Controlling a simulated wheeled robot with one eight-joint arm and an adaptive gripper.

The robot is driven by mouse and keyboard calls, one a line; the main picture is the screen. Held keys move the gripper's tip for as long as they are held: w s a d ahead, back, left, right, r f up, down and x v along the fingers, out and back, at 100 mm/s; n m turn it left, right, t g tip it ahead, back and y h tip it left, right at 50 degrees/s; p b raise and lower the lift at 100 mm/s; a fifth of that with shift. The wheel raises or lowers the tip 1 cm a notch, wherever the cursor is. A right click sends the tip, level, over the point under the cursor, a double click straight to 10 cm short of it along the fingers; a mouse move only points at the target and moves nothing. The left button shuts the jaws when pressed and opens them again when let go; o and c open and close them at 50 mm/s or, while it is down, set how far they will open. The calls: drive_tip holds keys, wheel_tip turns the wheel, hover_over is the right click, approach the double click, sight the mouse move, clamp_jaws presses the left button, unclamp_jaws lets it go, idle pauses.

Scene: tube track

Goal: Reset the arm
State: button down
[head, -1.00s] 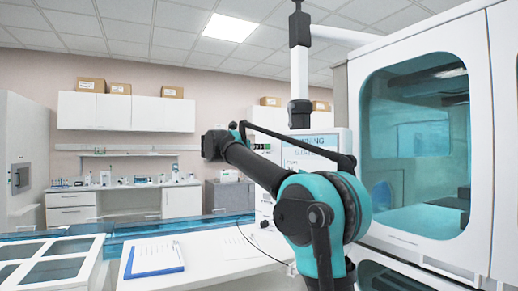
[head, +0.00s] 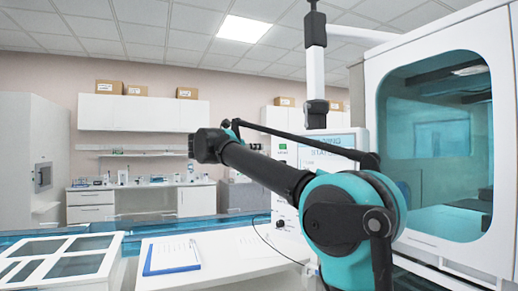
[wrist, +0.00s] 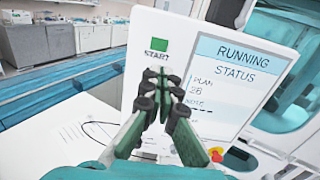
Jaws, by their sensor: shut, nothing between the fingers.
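My gripper (wrist: 160,100) shows in the wrist view with its dark, green-padded fingers closed together and nothing between them. It points toward a white panel (wrist: 205,65) with a green START square (wrist: 159,44) and a screen reading RUNNING STATUS (wrist: 238,68). The fingertips appear just below the START square in that view; I cannot tell the gap to the panel. In the head view my teal and black arm (head: 340,215) stands in front of the panel, and its links hide the gripper.
A large white cabinet with a teal window (head: 435,150) stands at the right. A white table holds a clipboard (head: 172,256) and a white compartment tray (head: 60,258) at the left. A red knob (wrist: 216,155) sits low on the panel. Wall cupboards (head: 135,112) are at the back.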

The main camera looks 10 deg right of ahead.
idle(0.6)
drive_tip(key=s+d+f+m+g+y, duration=0.2)
drive_tip(key=s+d+f+m, duration=0.2)
drive_tip(key=f, duration=0.8)
drive_tip(key=s+d+f+m+g+y, duration=0.25)
drive_tip(key=d+f+m, duration=0.2)
drive_tip(key=f, duration=0.75)
drive_tip(key=s+d+f+m+g+y, duration=0.15)
drive_tip(key=s+d+f+m, duration=0.3)
drive_tip(key=f, duration=0.75)
drive_tip(key=s+a+f+m+g+y, duration=0.1)
drive_tip(key=s+f+m+y, duration=0.2)
drive_tip(key=s+f, duration=0.9)
drive_tip(key=s+a+f+m+g+y, duration=0.1)
drive_tip(key=s+f+m+y, duration=0.3)
drive_tip(key=s+f+m, duration=0.6)
wheel_tip(320, 180, down, 6)
drive_tip(key=shift+s+a+f+m, duration=0.25)
drive_tip(key=shift+s+a, duration=0.25)
drive_tip(key=shift+s, duration=0.55)
drive_tip(key=shift+r, duration=0.1)
